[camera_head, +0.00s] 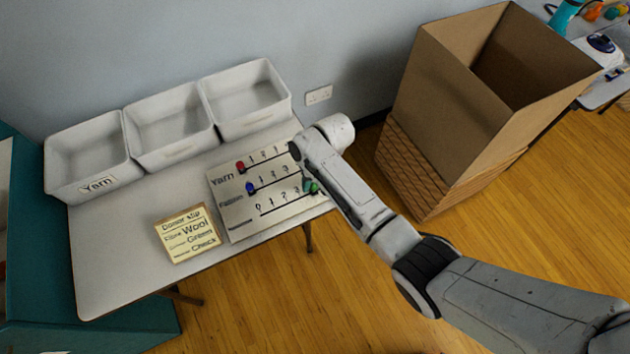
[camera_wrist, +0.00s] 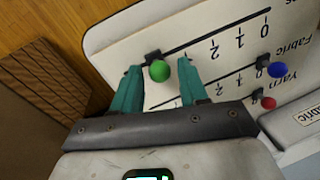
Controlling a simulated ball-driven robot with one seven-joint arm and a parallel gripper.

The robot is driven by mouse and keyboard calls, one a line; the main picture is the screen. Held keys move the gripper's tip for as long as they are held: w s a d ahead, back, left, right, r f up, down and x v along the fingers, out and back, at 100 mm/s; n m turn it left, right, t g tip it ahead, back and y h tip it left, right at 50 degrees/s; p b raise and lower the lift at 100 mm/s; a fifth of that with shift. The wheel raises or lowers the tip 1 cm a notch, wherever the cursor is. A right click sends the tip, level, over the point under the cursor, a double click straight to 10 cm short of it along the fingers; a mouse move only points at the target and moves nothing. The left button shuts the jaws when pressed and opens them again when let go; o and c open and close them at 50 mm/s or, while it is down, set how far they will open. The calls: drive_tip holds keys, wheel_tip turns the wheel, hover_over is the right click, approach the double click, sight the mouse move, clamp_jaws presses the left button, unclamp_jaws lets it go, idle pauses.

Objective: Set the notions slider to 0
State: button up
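The white slider board (camera_head: 232,213) lies on the table with three slots. The notions slider's green knob (camera_wrist: 159,71) sits on a black block at the high-number end of the lowest slot, past the 2 and far from the 0.
A donor slip card (camera_head: 187,233) lies left of the board. Three white bins stand behind, including the yarn bin (camera_head: 88,150). A tall cardboard box (camera_head: 452,110) stands right of the table (camera_head: 120,255). The front left tabletop is clear.

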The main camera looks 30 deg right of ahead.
clamp_jaws()
idle(0.4)
